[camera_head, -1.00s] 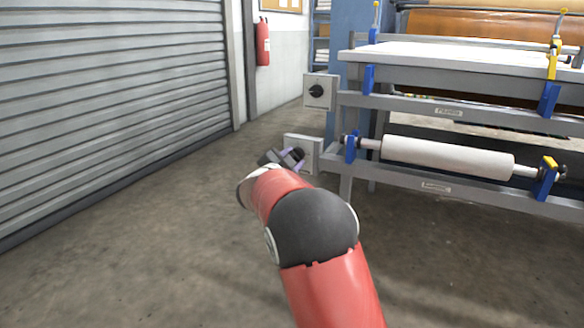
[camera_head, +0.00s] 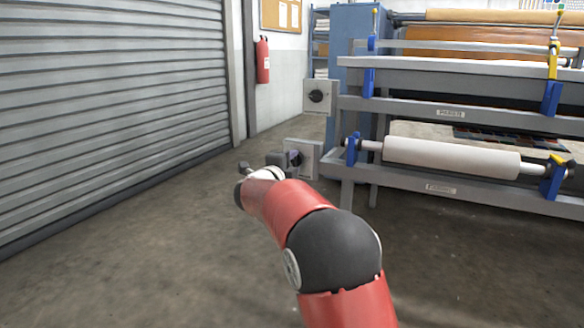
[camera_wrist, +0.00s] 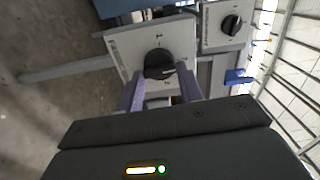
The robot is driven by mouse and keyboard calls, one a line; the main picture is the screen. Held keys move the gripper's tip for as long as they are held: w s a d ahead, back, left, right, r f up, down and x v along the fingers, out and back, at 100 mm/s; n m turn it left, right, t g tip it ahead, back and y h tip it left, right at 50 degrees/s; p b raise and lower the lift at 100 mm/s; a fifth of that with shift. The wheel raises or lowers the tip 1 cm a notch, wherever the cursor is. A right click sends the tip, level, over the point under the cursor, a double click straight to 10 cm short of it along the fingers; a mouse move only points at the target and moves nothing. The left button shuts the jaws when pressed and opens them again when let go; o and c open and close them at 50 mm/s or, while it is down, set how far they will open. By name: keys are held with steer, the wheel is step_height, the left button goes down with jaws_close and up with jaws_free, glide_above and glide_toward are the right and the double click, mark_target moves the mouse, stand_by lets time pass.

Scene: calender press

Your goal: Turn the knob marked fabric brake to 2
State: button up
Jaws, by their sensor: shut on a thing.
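The lower switch box (camera_head: 312,165) is a pale panel with a black knob, mounted at the left end of the roller frame. I take it as the fabric brake, though its lettering is too small to read. Its black knob (camera_wrist: 158,64) shows close up in the wrist view, with small marks around it on the pale panel (camera_wrist: 125,44). My gripper (camera_wrist: 159,76) is shut on this knob, one purple finger on each side. The knob's exact pointer setting is hard to read. In the head view my gripper (camera_head: 290,158) is at the box, its fingers partly hidden.
A second box with a black knob (camera_head: 316,96) sits above; it also shows in the wrist view (camera_wrist: 231,25). The white roller (camera_head: 450,158) and blue brackets lie to the right. A shutter door (camera_head: 110,100) stands left. The floor between is clear.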

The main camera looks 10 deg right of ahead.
steer(key=shift+f+m, duration=0.1)
steer(key=shift+m, duration=0.2)
steer(key=o, duration=1)
steer(key=v, duration=0.8)
